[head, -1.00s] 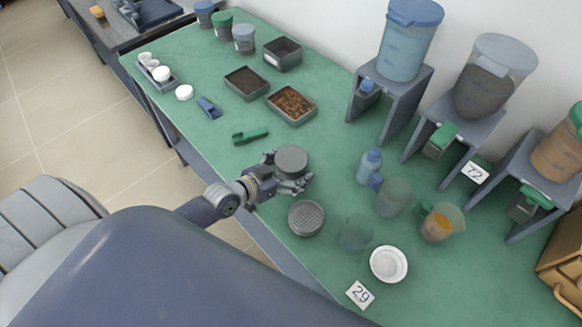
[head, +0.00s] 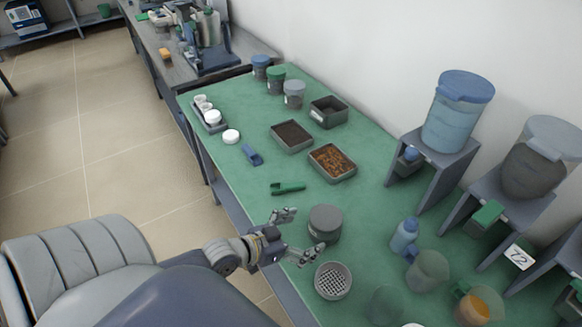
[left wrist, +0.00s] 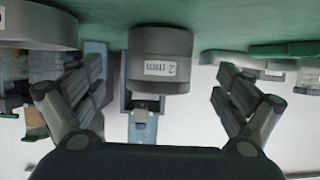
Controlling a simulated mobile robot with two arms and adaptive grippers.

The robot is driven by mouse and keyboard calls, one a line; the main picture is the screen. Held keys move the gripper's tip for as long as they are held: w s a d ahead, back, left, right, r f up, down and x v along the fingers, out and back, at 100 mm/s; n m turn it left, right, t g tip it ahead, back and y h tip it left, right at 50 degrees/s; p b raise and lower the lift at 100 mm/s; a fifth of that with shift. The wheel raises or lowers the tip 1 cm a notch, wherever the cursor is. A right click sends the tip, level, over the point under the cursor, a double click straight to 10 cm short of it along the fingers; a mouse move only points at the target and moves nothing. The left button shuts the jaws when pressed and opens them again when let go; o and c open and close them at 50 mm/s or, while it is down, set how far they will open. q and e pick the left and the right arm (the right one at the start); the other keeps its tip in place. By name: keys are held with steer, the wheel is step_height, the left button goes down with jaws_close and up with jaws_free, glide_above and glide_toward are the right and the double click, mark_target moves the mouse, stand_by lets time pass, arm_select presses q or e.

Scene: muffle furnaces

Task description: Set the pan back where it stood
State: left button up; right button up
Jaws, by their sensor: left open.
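A round grey piece with a flat, closed-looking top (head: 325,222), which I take to be the pan, stands upright on the green table. In the left wrist view, which is upside down, it (left wrist: 160,45) shows a "2 mm" label and sits centred between the fingers. My left gripper (head: 296,236) is open just to its left, fingers spread and apart from it. A round grey sieve with a perforated face (head: 333,281) stands nearer, below the pan in the head view. My right gripper is not in view.
A green scoop (head: 288,188) lies behind the gripper. A blue-capped bottle (head: 404,236) and a clear beaker (head: 428,269) stand to the right. Trays, one with brown granules (head: 332,162), are farther back. The table's left edge (head: 228,190) is close to my arm.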

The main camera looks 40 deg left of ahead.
arm_select(q)
steer(key=shift+v, duration=2.25)
